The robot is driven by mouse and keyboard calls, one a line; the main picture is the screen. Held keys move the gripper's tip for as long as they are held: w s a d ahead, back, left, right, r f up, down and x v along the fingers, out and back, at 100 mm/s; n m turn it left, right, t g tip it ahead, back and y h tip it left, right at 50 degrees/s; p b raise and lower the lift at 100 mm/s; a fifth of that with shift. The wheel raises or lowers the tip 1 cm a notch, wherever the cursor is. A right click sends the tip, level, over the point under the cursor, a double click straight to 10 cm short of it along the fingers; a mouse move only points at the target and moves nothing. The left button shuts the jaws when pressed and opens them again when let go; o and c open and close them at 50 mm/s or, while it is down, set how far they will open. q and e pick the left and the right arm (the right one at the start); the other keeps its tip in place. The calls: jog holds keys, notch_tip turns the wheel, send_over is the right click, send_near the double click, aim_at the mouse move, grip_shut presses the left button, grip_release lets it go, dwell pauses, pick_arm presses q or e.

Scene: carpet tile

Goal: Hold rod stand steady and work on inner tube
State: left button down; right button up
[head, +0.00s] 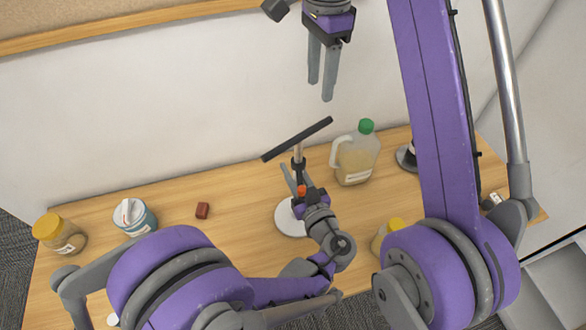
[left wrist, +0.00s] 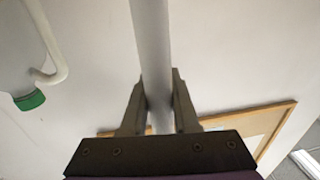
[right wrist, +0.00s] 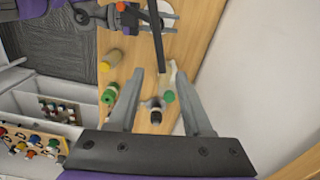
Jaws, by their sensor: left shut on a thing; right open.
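The rod stand has a white round base (head: 289,220) on the table, an upright pale rod (head: 298,152) and a dark bar (head: 297,139) across its top. An orange knob (head: 302,190) shows at the stand near my left wrist. My left gripper (head: 294,174) is shut on the rod below the bar. The left wrist view shows the pale rod (left wrist: 151,60) between its fingers. My right gripper (head: 320,90) is open and empty, above and apart from the bar. The bar (right wrist: 157,35) also shows in the right wrist view. I cannot tell the inner tube from the rest of the rod.
A green-capped jug (head: 356,155) stands close to the right of the stand. A brown block (head: 203,210), a white-lidded tub (head: 133,216) and a yellow-lidded jar (head: 60,234) stand to the left. Another yellow-lidded jar (head: 385,236) is partly hidden by my arm. A wall rises behind the table.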

aim_at(299, 135)
jog(key=shift+c, duration=0.4)
jog(key=n, duration=0.9)
jog(key=s+a+f+n, duration=0.1)
jog(key=n, duration=0.8)
jog(key=s+a+n, duration=0.1)
jog(key=n, duration=0.8)
jog(key=shift+a+f+n, duration=0.15)
jog(key=shift+a+n, duration=0.1)
jog(key=shift+n, duration=0.05)
jog(key=n, duration=0.6)
jog(key=shift+s+a+f+n, duration=0.2)
jog(key=shift+s+a+n, duration=0.05)
jog(key=shift+a+n, duration=0.05)
jog(key=n, duration=0.4)
jog(key=shift+s+a+f, duration=0.15)
jog(key=shift+s, duration=0.05)
jog(key=shift+n, duration=0.3)
jog(key=shift+f, duration=4)
